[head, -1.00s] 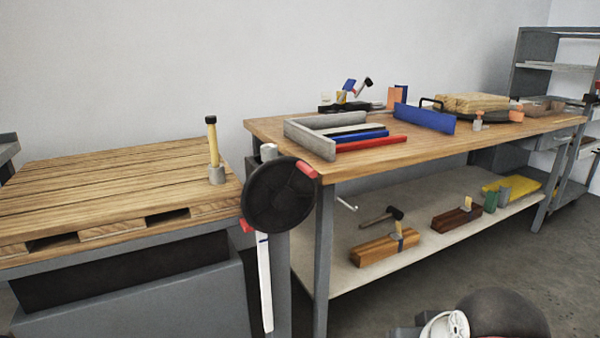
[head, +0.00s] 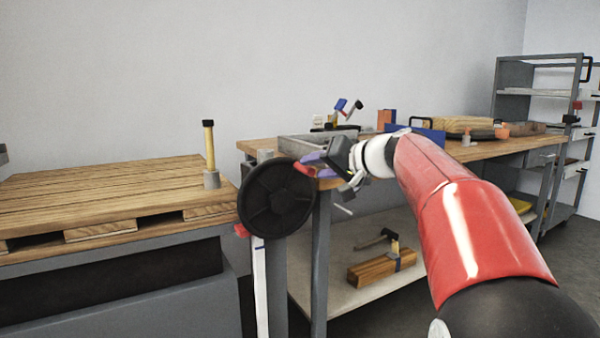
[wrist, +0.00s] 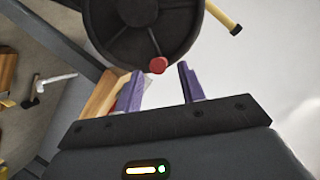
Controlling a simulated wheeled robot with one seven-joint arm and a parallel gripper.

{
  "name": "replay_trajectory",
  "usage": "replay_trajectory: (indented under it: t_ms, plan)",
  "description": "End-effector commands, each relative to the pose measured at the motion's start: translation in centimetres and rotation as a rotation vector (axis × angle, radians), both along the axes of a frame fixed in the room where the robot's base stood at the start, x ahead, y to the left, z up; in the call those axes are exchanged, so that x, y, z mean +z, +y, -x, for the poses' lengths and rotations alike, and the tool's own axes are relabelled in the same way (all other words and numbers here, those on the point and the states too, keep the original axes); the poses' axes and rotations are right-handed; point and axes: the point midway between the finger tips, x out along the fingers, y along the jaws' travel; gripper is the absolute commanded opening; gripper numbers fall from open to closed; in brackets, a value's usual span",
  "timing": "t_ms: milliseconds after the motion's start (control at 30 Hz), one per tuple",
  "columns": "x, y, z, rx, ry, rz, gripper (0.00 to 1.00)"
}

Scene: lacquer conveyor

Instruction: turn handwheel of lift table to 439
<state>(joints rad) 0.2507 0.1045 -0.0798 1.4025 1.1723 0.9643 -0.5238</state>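The black round handwheel (head: 278,203) stands upright on a grey post at the right end of the lift table (head: 110,258). Its red knob (head: 303,168) is at the upper right of the rim. In the wrist view the wheel (wrist: 125,45) fills the top and the knob (wrist: 157,65) lies just ahead of the fingertips, roughly between them. My gripper (head: 313,164), with purple fingers, is at the knob from the right. In the wrist view my gripper (wrist: 159,82) is open and empty. A white scale strip (head: 261,285) runs below the wheel; its numbers are unreadable.
A wooden pallet (head: 100,192) lies on the lift table, with a black-and-yellow-handled tool (head: 209,150) standing on it. A workbench (head: 500,151) with tools is close on the right, its corner beside the wheel. A hammer (head: 385,238) lies on its lower shelf.

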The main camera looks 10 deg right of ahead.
Motion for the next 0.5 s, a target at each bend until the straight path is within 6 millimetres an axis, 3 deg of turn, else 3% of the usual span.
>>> replay_trajectory:
  t_ms: [200,500]
  plan:
    - [-1.0,1.8,-2.7,0.002,0.002,0.001,0.40]
    - [-1.3,2.5,-3.6,0.001,0.000,0.001,0.40]
